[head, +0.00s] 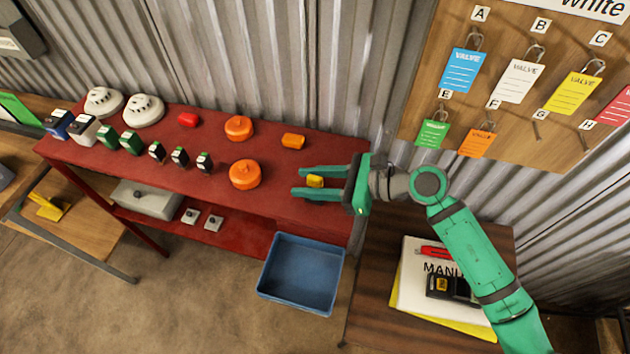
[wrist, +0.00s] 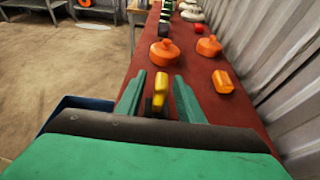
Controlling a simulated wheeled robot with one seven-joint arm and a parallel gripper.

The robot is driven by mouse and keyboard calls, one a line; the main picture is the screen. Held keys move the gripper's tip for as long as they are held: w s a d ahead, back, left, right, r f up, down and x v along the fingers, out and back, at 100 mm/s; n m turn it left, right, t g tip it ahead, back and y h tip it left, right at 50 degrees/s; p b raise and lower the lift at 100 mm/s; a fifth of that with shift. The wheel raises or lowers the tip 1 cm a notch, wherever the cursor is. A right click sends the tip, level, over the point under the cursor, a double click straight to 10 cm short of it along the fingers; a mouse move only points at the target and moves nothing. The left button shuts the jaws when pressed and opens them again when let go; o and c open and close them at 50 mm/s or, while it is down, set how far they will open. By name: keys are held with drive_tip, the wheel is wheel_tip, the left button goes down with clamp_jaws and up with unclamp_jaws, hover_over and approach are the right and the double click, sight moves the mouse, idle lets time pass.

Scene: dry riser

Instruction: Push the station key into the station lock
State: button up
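A small yellow piece (head: 315,181), which may be the station key, is at the right end of the red bench. It also shows in the wrist view (wrist: 158,100), with a darker part below it. My gripper (head: 308,182) is open, its two green fingers on either side of the yellow piece. A gap shows between the piece and each finger. The fingers point left along the bench in the head view. I cannot tell whether the yellow piece rests on the bench top or stands above it. I cannot make out the station lock for certain in either view.
The red bench (head: 205,163) carries orange caps (head: 245,174), an orange block (head: 293,141), white detectors (head: 143,110) and several small dark devices. A blue bin (head: 300,273) is below its front edge. Corrugated wall (head: 260,60) rises behind; a tag board (head: 445,95) hangs at right.

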drive_tip(key=shift+x, duration=1.2)
clamp_jaws()
drive_tip(key=shift+r, duration=0.1)
